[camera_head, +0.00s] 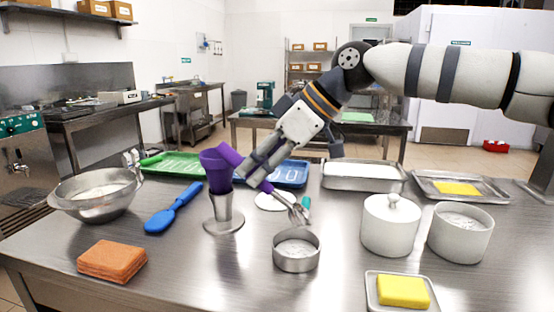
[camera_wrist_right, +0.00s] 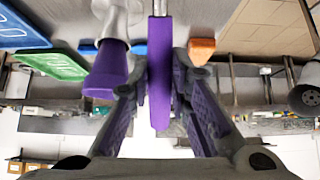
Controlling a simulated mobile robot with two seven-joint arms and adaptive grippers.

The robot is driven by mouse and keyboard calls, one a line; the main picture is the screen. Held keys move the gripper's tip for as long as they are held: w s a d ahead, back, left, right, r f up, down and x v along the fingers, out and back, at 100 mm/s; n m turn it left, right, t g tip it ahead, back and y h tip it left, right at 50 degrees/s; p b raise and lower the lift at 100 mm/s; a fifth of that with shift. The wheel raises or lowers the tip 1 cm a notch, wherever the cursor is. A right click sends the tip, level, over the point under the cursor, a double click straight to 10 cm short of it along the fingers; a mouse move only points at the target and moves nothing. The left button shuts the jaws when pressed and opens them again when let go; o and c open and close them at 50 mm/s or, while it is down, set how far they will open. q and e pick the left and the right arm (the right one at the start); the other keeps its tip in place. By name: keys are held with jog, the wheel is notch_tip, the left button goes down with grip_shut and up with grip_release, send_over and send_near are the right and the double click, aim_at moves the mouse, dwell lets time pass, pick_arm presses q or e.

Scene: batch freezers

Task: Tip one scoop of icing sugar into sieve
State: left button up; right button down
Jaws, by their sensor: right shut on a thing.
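My right gripper (camera_head: 262,178) is shut on the purple handle of a metal scoop (camera_head: 298,212). The scoop's handle (camera_wrist_right: 160,75) lies between the fingers in the right wrist view. The scoop's metal head is tilted down to the right, above and behind a round metal sieve (camera_head: 296,264). I cannot tell whether sugar is in the scoop. The sieve stands on the steel table, with something pale inside. An open white tub (camera_head: 461,244) with white powder, perhaps the icing sugar, stands at the right. My left gripper is not in view.
A purple cone in a metal stand (camera_head: 222,218) is close left of my gripper. A lidded white jar (camera_head: 390,230) stands between sieve and tub. A steel bowl (camera_head: 95,206), blue spatula (camera_head: 160,220), orange cloths (camera_head: 111,261) and yellow sponge (camera_head: 402,291) lie around.

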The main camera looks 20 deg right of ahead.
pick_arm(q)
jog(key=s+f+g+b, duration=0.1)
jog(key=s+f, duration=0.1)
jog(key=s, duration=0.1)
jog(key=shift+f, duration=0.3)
pick_arm(e)
jog(key=a+f+g+h, duration=0.1)
jog(key=h, duration=0.1)
jog(key=w+a+f+g+h, duration=0.2)
jog(key=h, duration=0.1)
jog(key=shift+w+a+f+g+h, duration=0.2)
jog(key=shift+w+f+g+h, duration=0.1)
jog(key=shift+f+g, duration=0.1)
